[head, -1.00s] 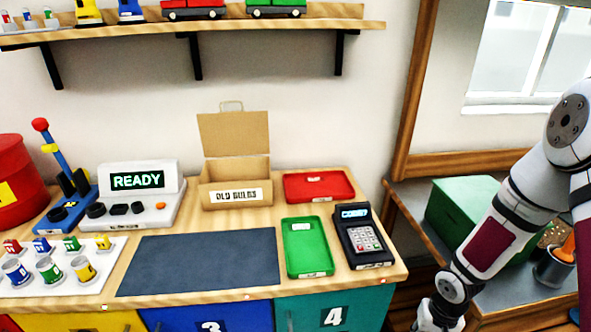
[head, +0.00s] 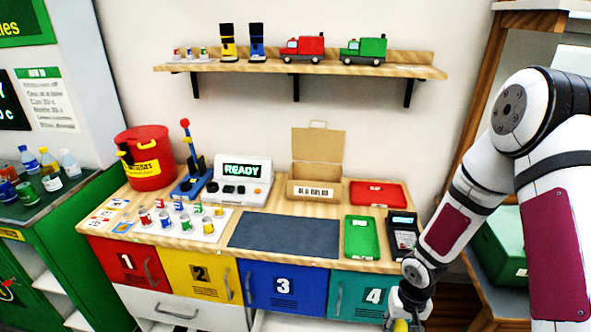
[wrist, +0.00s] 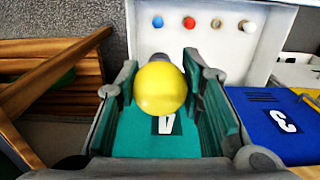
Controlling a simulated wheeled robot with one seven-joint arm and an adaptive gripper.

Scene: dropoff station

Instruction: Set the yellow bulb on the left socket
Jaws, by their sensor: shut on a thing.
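The yellow bulb (wrist: 160,90) is a round glossy ball between the fingers of my gripper (wrist: 163,72) in the wrist view. My gripper is shut on it. In the head view my gripper (head: 408,309) is low at the right, in front of the teal door numbered 4 (head: 357,295), and a bit of the yellow bulb (head: 401,325) shows at the bottom edge. I cannot make out the left socket in either view.
A white panel or drawer (wrist: 215,35) with several small round pieces lies beyond my fingers in the wrist view. The bench holds a dark mat (head: 285,235), a green tray (head: 361,238), a red tray (head: 378,194) and a card terminal (head: 402,235).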

